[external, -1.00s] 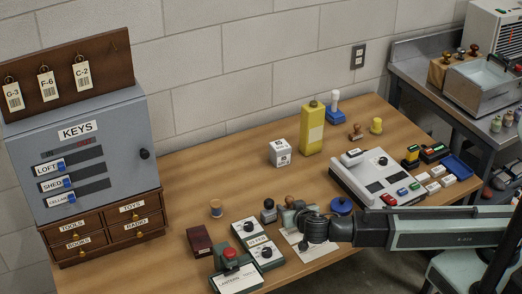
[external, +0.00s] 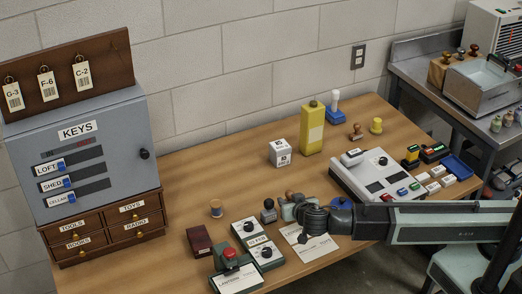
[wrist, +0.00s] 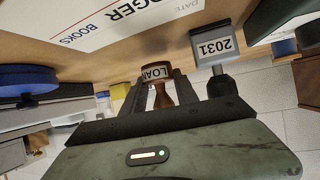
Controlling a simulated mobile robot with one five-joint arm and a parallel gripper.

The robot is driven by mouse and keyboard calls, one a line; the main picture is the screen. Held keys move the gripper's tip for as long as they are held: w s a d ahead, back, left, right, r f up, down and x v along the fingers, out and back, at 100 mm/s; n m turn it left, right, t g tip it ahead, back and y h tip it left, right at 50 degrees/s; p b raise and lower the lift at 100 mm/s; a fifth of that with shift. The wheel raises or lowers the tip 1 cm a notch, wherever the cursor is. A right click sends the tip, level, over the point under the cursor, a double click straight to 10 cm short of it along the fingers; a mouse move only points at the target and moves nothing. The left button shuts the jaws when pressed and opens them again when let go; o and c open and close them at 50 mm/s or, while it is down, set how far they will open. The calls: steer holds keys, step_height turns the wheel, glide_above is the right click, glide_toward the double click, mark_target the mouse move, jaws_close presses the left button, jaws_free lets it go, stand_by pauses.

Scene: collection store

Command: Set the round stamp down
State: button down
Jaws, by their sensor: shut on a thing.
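The round stamp is a wooden one with a turned handle and a round head marked LOAN (wrist: 158,74). In the wrist view it sits between the two dark fingers of my gripper (wrist: 154,94), which is shut on it. In the external view my gripper (external: 292,211) is over the front part of the wooden table, and the stamp's brown knob (external: 289,195) shows just above it. The fingers hide part of the stamp. I cannot tell whether its base touches the table.
A grey 2031 stamp (wrist: 210,46) stands close beside my gripper; it also shows in the external view (external: 268,211). A white ledger card (external: 302,246) lies in front. A round blue pad (wrist: 28,78) is on the other side. Clear wood lies behind.

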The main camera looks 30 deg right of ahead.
mark_target(290, 190)
step_height(290, 190, up, 8)
steer(key=p, duration=0.6)
steer(key=shift+f, duration=0.2)
